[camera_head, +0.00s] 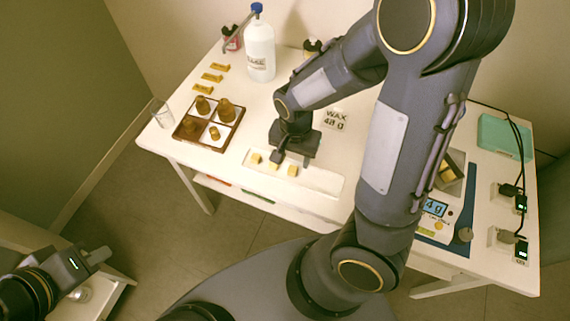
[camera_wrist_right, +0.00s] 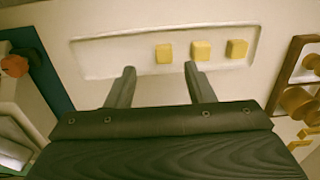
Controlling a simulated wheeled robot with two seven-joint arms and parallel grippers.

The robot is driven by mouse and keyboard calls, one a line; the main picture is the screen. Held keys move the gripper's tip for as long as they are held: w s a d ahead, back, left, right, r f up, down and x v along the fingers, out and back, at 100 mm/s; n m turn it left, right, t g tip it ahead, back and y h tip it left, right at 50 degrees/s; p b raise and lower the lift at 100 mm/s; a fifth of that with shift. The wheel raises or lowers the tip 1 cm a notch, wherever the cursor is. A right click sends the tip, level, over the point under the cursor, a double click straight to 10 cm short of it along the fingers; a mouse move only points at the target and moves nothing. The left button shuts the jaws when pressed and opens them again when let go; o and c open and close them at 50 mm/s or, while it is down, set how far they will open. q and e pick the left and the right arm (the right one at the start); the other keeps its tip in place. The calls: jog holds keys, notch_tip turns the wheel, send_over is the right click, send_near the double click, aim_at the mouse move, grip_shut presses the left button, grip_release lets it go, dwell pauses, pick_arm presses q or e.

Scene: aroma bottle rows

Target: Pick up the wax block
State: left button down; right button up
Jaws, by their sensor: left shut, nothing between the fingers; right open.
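Three small yellow wax blocks lie in a row on a shallow white tray (camera_head: 322,181): a left block (camera_head: 255,158), a middle block (camera_head: 274,165) and a right block (camera_head: 292,170). My right gripper (camera_head: 279,157) is above the tray, open and empty, fingers pointing down. In the right wrist view its fingertips (camera_wrist_right: 159,68) are spread just short of the right block (camera_wrist_right: 163,53), which appears in line with the gap. My left gripper (camera_head: 98,256) is shut and empty, low at the left, away from the table.
A brown compartment box (camera_head: 206,144) with amber bottles stands left of the tray. A white bottle (camera_head: 260,52), a glass (camera_head: 162,114) and a "WAX 48 g" card (camera_head: 335,119) are on the table. A scale (camera_head: 436,208) reading about 4 g is at right, partly behind my arm.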

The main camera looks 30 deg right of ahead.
aim_at(292, 169)
jog(key=f, duration=0.4)
jog(key=w+f, duration=0.1)
jog(key=f, duration=0.1)
jog(key=shift+d+f+b, duration=0.1)
jog(key=shift+f+b, duration=0.2)
jog(key=shift+b, duration=0.05)
grip_shut()
